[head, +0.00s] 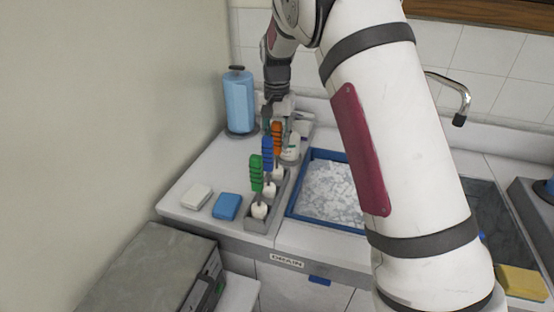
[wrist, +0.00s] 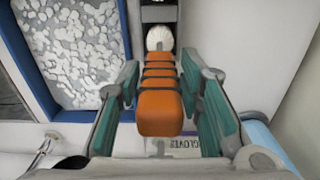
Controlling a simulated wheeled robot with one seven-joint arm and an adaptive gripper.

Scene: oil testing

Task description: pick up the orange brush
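The orange brush (head: 277,138) stands handle up in the grey rack (head: 257,222), at the back of a row behind the blue brush (head: 267,153) and the green brush (head: 256,172). My gripper (head: 279,122) is at the handle's upper part. In the wrist view the orange brush's handle (wrist: 160,109) lies between the fingers of my gripper (wrist: 160,82), with a gap on each side. The fingers are open. The white brush head (wrist: 160,38) shows beyond the handle.
A blue bin of white pieces (head: 293,207) sits right of the rack. A blue bottle (head: 239,102) stands at the back left. A white block (head: 196,197) and a blue block (head: 227,206) lie left of the rack. A faucet (head: 448,92) is at the right.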

